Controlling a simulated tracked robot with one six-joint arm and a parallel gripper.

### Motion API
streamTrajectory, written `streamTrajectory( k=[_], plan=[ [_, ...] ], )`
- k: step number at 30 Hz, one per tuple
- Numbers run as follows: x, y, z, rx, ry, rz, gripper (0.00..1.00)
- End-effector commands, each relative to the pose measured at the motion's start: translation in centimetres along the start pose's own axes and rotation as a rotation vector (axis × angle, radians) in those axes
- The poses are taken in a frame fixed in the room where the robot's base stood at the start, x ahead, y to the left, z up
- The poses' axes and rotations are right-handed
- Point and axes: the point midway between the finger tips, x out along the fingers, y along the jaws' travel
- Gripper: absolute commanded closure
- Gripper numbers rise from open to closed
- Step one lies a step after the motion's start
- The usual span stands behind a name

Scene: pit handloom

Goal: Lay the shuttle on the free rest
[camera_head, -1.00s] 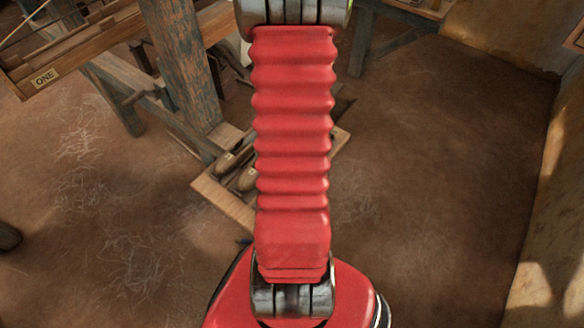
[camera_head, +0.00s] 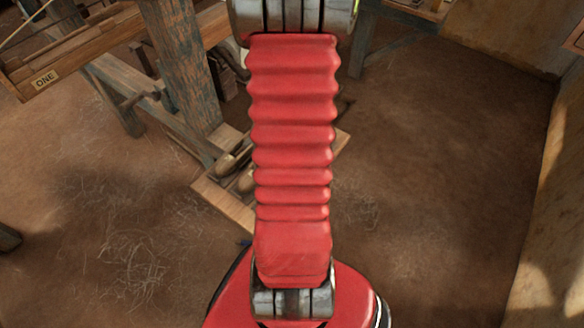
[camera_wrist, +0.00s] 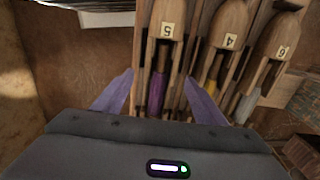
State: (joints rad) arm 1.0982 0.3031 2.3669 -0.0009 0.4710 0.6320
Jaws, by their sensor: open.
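In the wrist view, several wooden shuttles lie side by side in a rack. One with a purple bobbin (camera_wrist: 157,92) has a pale tag that seems to read 5. Beside it is a shuttle with a yellow bobbin (camera_wrist: 213,82), tag like 4, then one with a pale bobbin (camera_wrist: 246,106), tag like 6. My gripper (camera_wrist: 159,75) is open, its two fingers on either side of the purple-bobbin shuttle in the picture; contact cannot be told. No shuttle is held. In the head view my red arm hides the gripper. I cannot make out the free rest.
In the head view, a wooden tray (camera_head: 224,198) with shuttles (camera_head: 229,164) sits near the foot of a loom post (camera_head: 180,62). A beam with a label ONE (camera_head: 44,80) is upper left. Earthen floor (camera_head: 430,150) is open at right, up to a wall (camera_head: 555,210).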

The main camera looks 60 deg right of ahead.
Motion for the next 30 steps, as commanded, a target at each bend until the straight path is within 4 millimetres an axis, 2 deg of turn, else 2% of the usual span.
streamTrajectory(
  k=[30],
  plan=[
    [-5.5,-0.1,0.0,-0.001,0.001,-0.001,0.35]
  ],
)
